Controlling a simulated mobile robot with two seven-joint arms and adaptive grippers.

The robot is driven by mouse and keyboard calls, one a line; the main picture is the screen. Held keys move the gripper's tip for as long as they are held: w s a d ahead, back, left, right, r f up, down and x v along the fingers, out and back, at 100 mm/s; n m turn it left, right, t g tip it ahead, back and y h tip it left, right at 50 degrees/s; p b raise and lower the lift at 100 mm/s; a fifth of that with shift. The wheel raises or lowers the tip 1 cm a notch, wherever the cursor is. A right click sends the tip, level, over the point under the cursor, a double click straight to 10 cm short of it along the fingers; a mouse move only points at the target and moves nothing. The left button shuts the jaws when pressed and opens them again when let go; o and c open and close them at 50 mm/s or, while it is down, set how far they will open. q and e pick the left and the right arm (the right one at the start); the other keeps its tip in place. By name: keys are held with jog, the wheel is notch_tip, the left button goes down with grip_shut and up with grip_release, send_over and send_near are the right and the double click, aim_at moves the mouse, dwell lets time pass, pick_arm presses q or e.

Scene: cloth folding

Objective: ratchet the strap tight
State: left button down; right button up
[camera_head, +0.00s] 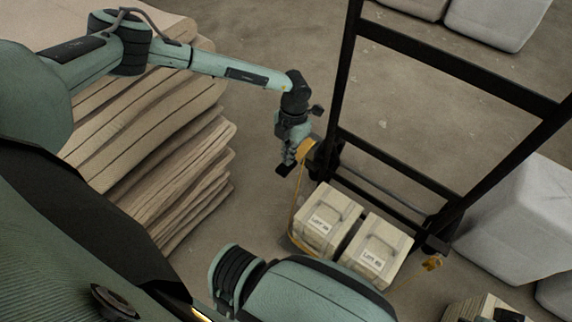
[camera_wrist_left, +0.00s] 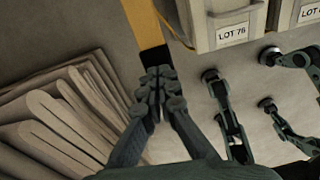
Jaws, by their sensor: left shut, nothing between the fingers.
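An orange-yellow strap (camera_head: 297,195) runs down the left side of two pale boxes, (camera_head: 328,218) and (camera_head: 376,248). A yellow fitting (camera_head: 306,148) sits at its upper end beside the dark frame; whether this is the ratchet is unclear. Another yellow piece (camera_head: 433,263) is at the frame's right corner. My left gripper (camera_head: 284,169) is shut and empty, just left of the strap. In the left wrist view its closed fingertips (camera_wrist_left: 157,84) overlap the end of the visible strap (camera_wrist_left: 146,32); contact cannot be told.
The boxes stand against a dark upright frame (camera_head: 342,85). A tall stack of folded brown sheets (camera_head: 185,165) is left of my left gripper. Large pale bundles (camera_head: 520,225) lie right of the frame. Open floor (camera_head: 255,75) lies between stack and frame.

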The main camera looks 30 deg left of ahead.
aim_at(295, 159)
pick_arm(q)
jog(key=shift+f, duration=0.15)
jog(key=shift+f+b, duration=1.5)
jog(key=shift+f, duration=0.65)
jog(key=shift+r, duration=0.1)
jog(key=shift+w+d+r+b, duration=0.2)
jog(key=shift+w+b, duration=0.1)
jog(key=shift+w, duration=0.45)
jog(key=shift+w+d+r+b, duration=0.2)
jog(key=shift+w+b, duration=0.1)
jog(key=shift+w, duration=0.4)
jog(key=shift+a+r, duration=0.1)
jog(key=shift+r, duration=0.1)
notch_tip(295, 159, up, 10)
